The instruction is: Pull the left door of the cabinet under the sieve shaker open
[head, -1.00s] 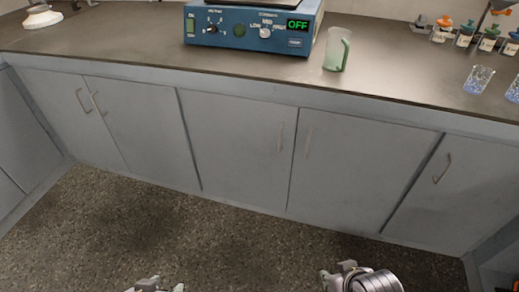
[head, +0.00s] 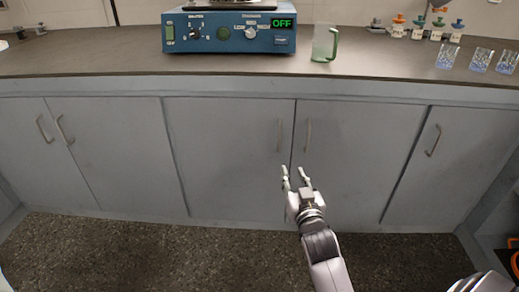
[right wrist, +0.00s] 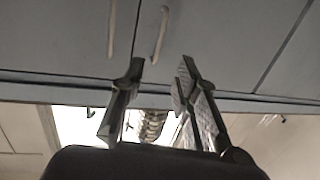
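The cabinet's left door (head: 225,165) is a grey panel below the blue sieve shaker (head: 232,32), and it is shut. Its upright bar handle (head: 279,135) is near its right edge. The right door (head: 352,165) beside it is also shut, with its handle (head: 307,136) near the seam. My right gripper (head: 295,174) is open and empty, just below the two handles in the head view. The right wrist view seems upside down; there the open fingers (right wrist: 161,72) point towards the doors, with a handle (right wrist: 160,35) lined up between them. My left gripper is out of view.
A clear jug (head: 322,44) with a green handle stands on the dark countertop (head: 110,55), right of the shaker. Several bottles and beakers stand further right. Neighbouring doors (head: 105,150) are shut. The speckled floor (head: 130,255) before the cabinet is clear.

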